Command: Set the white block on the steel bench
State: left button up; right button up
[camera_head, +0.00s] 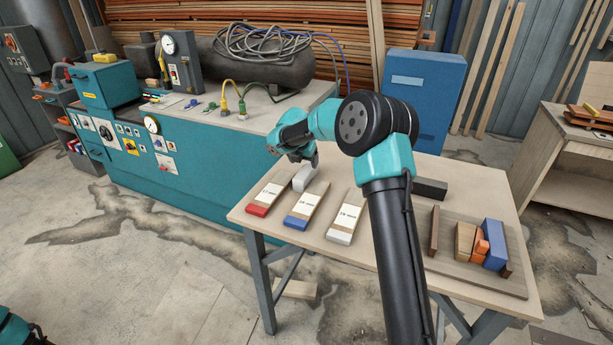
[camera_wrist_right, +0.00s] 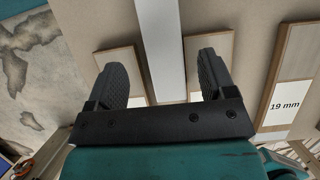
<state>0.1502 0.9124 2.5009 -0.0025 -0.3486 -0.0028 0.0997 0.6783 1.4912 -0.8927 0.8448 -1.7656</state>
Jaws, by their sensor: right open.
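The white block (camera_head: 305,179) lies near the back left of the wooden-topped table (camera_head: 455,193), just behind the labelled boards. In the right wrist view, the white block (camera_wrist_right: 160,45) is a long pale bar running between my two fingers, with a gap on each side. My right gripper (camera_head: 304,158) is open above the block, its fingers (camera_wrist_right: 162,72) on either side of it. How low the fingertips reach beside the block is hard to tell. The teal bench (camera_head: 190,150) with a pale top stands to the left. My left gripper is out of view.
Boards with red (camera_head: 264,200), blue (camera_head: 302,210) and white (camera_head: 345,216) ends lie in front. A black bar (camera_head: 430,188) and a rack of blocks (camera_head: 480,284) are right. Cables and connectors (camera_head: 228,108) sit on the teal bench, whose front top is partly clear.

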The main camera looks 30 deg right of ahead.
aim_at(306, 169)
jog(key=shift+s+x, duration=0.1)
jog(key=shift+x, duration=1.2)
jog(key=shift+s+x, duration=0.15)
jog(key=shift+x, duration=1.15)
jog(key=shift+a, duration=0.1)
jog(key=c, duration=1.1)
jog(key=shift+r, duration=1.6)
jog(key=shift+s+a+r, duration=0.1)
jog(key=shift+s+r, duration=0.05)
jog(key=shift+s, duration=0.05)
jog(key=s+a, duration=0.2)
jog(key=s, duration=0.2)
jog(key=s+a+r, duration=0.1)
jog(key=s+a, duration=0.2)
jog(key=s, duration=0.1)
jog(key=s+a, duration=0.3)
jog(key=s, duration=0.2)
jog(key=shift+s+a+r, duration=0.1)
jog(key=shift+s+r, duration=0.05)
jog(key=shift+r, duration=0.05)
